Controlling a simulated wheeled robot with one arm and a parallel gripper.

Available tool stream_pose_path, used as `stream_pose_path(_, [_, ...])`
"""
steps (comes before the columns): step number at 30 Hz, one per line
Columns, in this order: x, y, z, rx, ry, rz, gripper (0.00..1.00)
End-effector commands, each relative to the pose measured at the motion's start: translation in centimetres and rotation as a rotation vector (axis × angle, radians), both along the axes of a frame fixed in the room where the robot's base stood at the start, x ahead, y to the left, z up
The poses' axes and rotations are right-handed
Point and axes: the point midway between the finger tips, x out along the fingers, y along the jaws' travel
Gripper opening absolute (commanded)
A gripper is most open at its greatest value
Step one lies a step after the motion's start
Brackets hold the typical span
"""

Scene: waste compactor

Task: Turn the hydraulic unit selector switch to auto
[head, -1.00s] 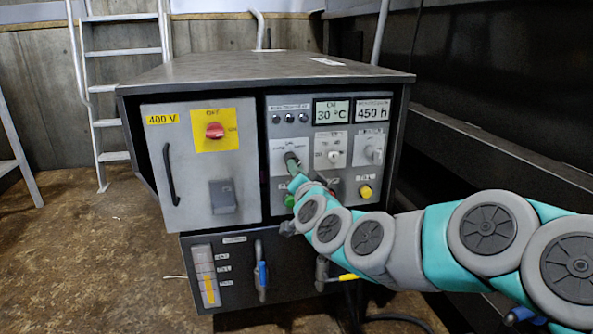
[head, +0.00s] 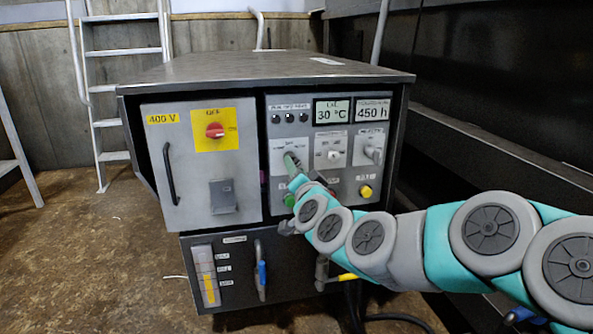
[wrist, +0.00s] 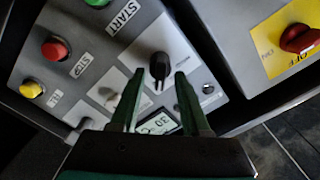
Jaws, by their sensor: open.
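The selector switch (wrist: 160,64) is a black knob on a pale label plate in the wrist view. Its narrow handle points down in that view; the print around it is too small to read. My gripper (wrist: 160,75) is open, its two dark green fingers reaching to either side of the knob's handle. Whether they touch it cannot be told. In the head view, my gripper (head: 290,161) is at the left of the hydraulic unit's control panel (head: 274,144) and mostly hides the switch.
A green start button (head: 290,200) and a yellow button (head: 366,191) are below; a red stop button (wrist: 54,49) shows in the wrist view. Two other switches (head: 334,155) (head: 373,153) are at the right. A red main switch (head: 214,130) is on the left door.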

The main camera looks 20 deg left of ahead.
Motion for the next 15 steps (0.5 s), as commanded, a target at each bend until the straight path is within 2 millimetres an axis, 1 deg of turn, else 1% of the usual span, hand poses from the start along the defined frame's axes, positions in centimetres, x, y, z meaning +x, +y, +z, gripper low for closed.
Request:
stream_pose_path(5, [0.0, -0.1, 0.0, 0.0, 0.0, 0.0, 0.46])
stream_pose_path(8, [-0.4, -0.3, 0.1, 0.0, -0.001, -0.001, 0.46])
stream_pose_path(11, [-1.3, -0.9, 0.1, 0.0, 0.001, -0.001, 0.46])
stream_pose_path(15, [-3.0, -2.0, 0.2, 0.001, -0.002, -0.002, 0.46])
